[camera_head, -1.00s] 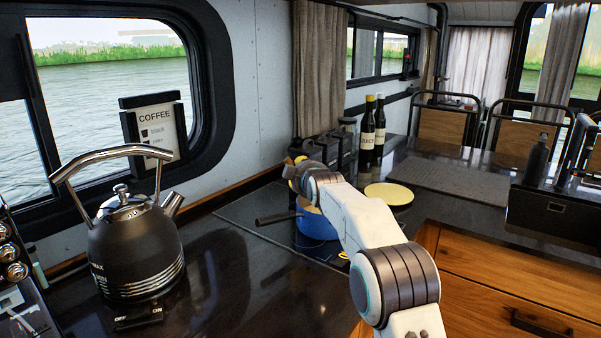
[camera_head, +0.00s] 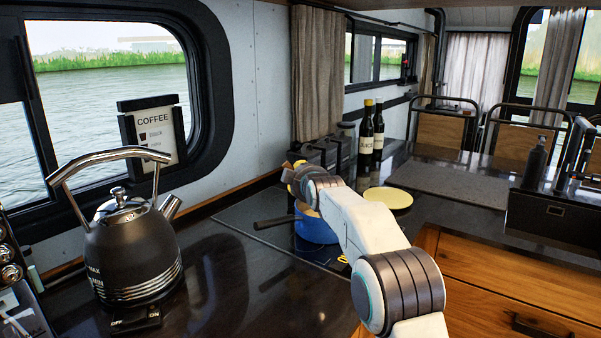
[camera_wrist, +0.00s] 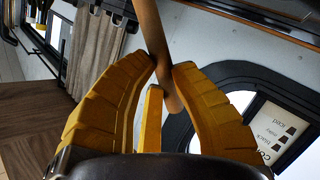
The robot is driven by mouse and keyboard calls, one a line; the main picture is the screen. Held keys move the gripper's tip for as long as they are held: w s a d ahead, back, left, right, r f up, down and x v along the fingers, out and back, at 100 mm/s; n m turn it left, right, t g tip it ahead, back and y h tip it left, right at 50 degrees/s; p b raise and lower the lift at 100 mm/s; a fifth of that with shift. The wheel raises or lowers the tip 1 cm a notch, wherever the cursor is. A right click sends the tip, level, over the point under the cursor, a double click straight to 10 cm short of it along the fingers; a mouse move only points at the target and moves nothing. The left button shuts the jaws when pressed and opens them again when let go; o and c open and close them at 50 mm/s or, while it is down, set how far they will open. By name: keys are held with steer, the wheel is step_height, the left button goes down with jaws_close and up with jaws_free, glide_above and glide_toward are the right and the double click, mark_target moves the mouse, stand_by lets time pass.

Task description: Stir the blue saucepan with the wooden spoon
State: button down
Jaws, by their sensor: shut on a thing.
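The blue saucepan (camera_head: 318,229) stands on the dark hob in the middle of the head view, its black handle (camera_head: 276,221) pointing left. My arm covers part of it, and its inside is mostly hidden. My gripper (camera_head: 296,182) is above the pan's far left side. In the wrist view my gripper's yellow fingers (camera_wrist: 163,84) are shut on the wooden spoon's handle (camera_wrist: 150,28). The spoon's lower end is not visible, so I cannot tell whether it touches the pan.
A black kettle (camera_head: 134,247) stands on the left of the counter. A pale yellow round item (camera_head: 388,198) lies right of the pan. Dark bottles (camera_head: 366,136) and black canisters (camera_head: 330,150) stand behind. The dark counter (camera_head: 235,285) in front is clear.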

steer(key=shift+w, duration=0.4)
steer(key=shift+p, duration=0.35)
stand_by(0.8)
stand_by(0.7)
steer(key=shift+r+p, duration=1.95)
steer(key=shift+r, duration=0.35)
